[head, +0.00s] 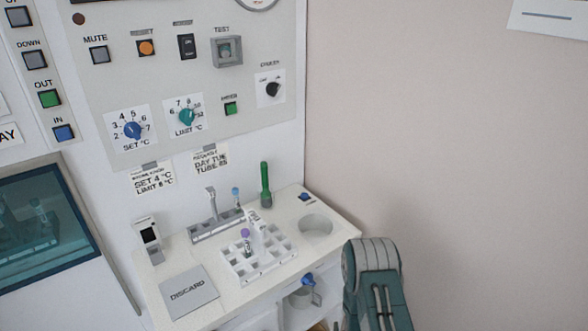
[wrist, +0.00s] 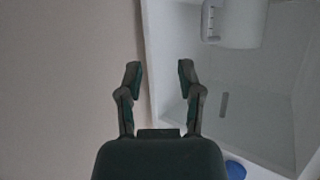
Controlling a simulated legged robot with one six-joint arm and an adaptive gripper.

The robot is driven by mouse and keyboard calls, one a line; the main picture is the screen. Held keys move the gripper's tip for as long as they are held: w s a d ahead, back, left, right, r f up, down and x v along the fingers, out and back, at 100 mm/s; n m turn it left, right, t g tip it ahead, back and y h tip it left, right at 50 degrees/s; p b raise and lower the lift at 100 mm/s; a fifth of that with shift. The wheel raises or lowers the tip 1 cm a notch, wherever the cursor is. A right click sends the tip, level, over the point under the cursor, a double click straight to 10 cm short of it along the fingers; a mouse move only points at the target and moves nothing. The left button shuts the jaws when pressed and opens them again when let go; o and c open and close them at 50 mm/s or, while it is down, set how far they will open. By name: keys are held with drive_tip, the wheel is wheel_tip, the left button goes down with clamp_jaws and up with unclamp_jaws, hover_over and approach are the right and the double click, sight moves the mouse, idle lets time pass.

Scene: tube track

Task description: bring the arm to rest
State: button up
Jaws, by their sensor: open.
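My gripper (wrist: 158,78) shows in the wrist view with its two dark fingers apart and nothing between them. Beyond it are a plain beige wall on the left and a pale cabinet (wrist: 155,65) with an open recess on the right. In the head view my grey and green arm stands at the lower right, beside the counter (head: 240,312). The gripper's fingers do not show in the head view.
The counter holds a white tube rack (head: 262,268), a grey rack (head: 215,228), a green bottle (head: 265,185), a DISCARD plate (head: 189,291) and a round hole (head: 316,225). A control panel (head: 190,75) hangs behind. The right side before the wall (head: 450,150) is free.

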drive_tip(key=w+a+r+g, duration=0.1)
drive_tip(key=w+r, duration=0.2)
drive_tip(key=r, duration=0.5)
drive_tip(key=w+r+g, duration=0.1)
drive_tip(key=w+r, duration=0.2)
drive_tip(key=r, duration=0.4)
drive_tip(key=s+r+g+y, duration=0.1)
drive_tip(key=s+r+g, duration=0.15)
drive_tip(key=r, duration=1.15)
drive_tip(key=s+r+g, duration=0.1)
drive_tip(key=s+r, duration=0.4)
drive_tip(key=s, duration=0.4)
drive_tip(key=s+r+g, duration=0.1)
drive_tip(key=s+r, duration=0.5)
drive_tip(key=s, duration=0.3)
drive_tip(key=s+d+r+g, duration=0.1)
drive_tip(key=s+r, duration=0.4)
drive_tip(key=s, duration=0.4)
drive_tip(key=shift+s+r+n, duration=0.25)
drive_tip(key=shift+s+n, duration=0.05)
drive_tip(key=shift+n, duration=0.1)
